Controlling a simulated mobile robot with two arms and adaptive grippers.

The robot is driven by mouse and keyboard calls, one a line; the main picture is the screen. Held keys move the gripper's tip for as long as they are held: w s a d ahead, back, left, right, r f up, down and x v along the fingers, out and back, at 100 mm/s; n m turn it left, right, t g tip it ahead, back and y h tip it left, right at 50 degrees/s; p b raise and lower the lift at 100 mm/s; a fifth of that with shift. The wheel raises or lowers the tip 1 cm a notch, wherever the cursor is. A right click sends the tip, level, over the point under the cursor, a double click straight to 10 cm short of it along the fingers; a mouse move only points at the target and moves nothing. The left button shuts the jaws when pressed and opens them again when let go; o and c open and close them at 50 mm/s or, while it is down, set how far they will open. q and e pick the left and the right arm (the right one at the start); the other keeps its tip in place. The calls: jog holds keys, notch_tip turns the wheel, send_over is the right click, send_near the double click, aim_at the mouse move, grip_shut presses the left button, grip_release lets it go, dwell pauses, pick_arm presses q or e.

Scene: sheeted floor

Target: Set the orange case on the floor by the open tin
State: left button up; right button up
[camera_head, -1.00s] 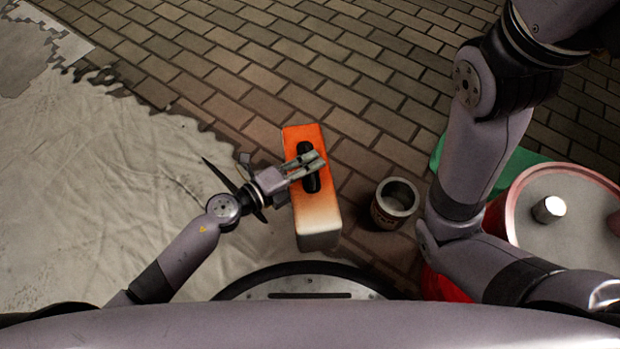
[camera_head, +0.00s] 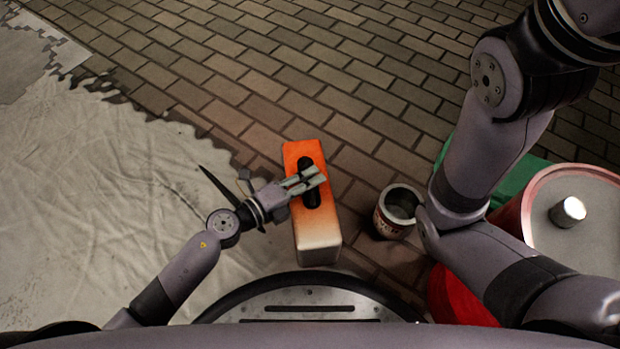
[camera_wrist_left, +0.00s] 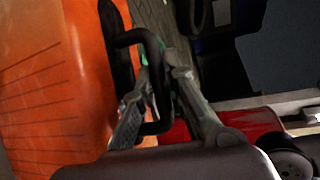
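The orange case (camera_head: 322,222), fading to pale at its near end, is upright in front of my base in the head view. A black handle (camera_head: 308,170) sits in its top. My left gripper (camera_head: 316,178) reaches over it from the left; in the left wrist view its two fingers (camera_wrist_left: 165,85) close around the black handle (camera_wrist_left: 150,40). I cannot tell whether the case's underside touches the floor. My right gripper is out of view.
A red drum (camera_head: 585,212) with a grey top and a small metal cap (camera_head: 568,212) stands at right. A green object (camera_head: 520,180) lies behind it. My right arm hangs beside the tin. A pale sheet (camera_head: 90,210) covers the left; brick floor (camera_head: 270,70) beyond is clear.

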pick_arm(q)
jog(key=o, duration=0.4)
jog(key=shift+c, duration=0.2)
